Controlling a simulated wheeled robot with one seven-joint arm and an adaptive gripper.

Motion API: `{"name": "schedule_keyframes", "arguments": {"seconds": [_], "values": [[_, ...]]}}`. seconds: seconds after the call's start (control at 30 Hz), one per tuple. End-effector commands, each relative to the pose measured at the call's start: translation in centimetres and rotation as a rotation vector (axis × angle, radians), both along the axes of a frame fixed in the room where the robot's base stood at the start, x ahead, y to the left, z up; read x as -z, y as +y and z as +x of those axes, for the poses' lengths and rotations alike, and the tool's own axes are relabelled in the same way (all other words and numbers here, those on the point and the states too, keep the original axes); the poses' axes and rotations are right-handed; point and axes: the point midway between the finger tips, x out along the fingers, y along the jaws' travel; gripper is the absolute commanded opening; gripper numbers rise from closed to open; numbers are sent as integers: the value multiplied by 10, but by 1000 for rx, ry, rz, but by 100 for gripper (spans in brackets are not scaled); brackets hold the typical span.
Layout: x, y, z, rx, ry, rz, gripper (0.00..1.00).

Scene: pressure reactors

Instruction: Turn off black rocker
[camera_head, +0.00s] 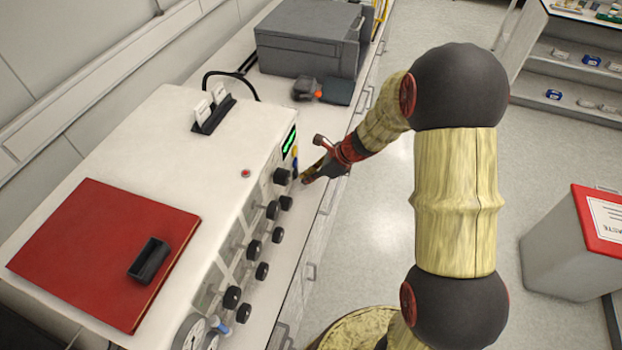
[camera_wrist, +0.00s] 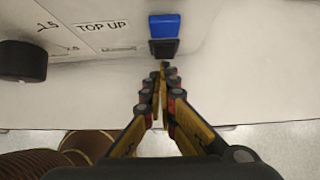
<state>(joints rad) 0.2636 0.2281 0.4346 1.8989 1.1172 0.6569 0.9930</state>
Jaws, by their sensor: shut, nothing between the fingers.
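A small black rocker (camera_wrist: 163,48) is on the pale front panel of the reactor unit (camera_head: 150,125), directly below a blue rocker (camera_wrist: 164,26). My gripper (camera_wrist: 163,68) is shut and empty, with its fingertips just in front of the lower edge of the black rocker. I cannot tell whether the tips touch it. In the head view my gripper (camera_head: 306,178) is at the right end of the unit's front, low beside the panel. The black rocker is not clearly visible there.
A black knob (camera_wrist: 22,60) is left of my fingers, beside the "TOP UP" label (camera_wrist: 101,27). Several black knobs (camera_head: 262,271) line the panel. A red lid (camera_head: 100,240) lies on top of the unit. A grey box (camera_head: 310,40) stands behind on the bench.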

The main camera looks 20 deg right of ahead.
Motion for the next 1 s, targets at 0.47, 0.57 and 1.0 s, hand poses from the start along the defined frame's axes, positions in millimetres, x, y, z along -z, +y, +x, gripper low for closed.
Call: {"name": "schedule_keyframes", "arguments": {"seconds": [0.47,0.57,1.0], "values": [[11,4,3,2,-54,78,0],[7,6,3,0,-61,89,0],[-5,6,3,-1,-60,88,0]]}}
